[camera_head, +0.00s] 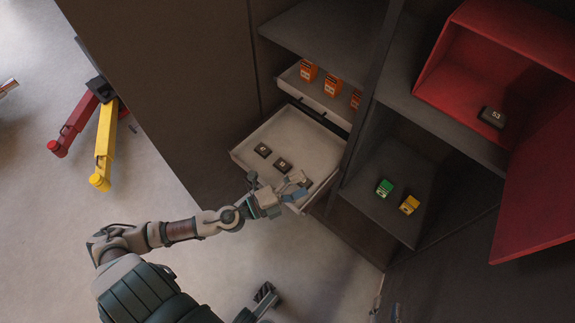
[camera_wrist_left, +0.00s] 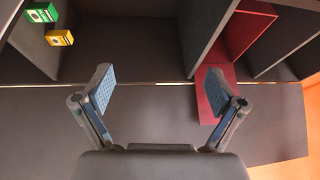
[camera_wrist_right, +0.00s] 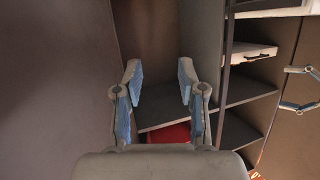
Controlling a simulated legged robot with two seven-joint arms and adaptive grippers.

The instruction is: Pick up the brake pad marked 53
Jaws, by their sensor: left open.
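The brake pad marked 53 (camera_head: 492,117) is a small dark block with a light number. It lies in the red box (camera_head: 452,83) at the upper right of the head view. My left gripper (camera_head: 276,184) is open and empty, in front of the drawer in the head view and well left of that pad. In the left wrist view its jaws (camera_wrist_left: 160,85) stand wide apart before dark panels; the pad does not show there. My right gripper (camera_wrist_right: 158,78) is open and empty in the right wrist view, facing dark shelves.
An open pale drawer (camera_head: 304,141) holds other dark pads (camera_head: 262,150), their marks unclear. Orange boxes (camera_head: 308,70) stand above it. Green (camera_head: 384,187) and yellow (camera_head: 409,205) boxes sit on the lower shelf. A red door (camera_head: 540,190) hangs open at right.

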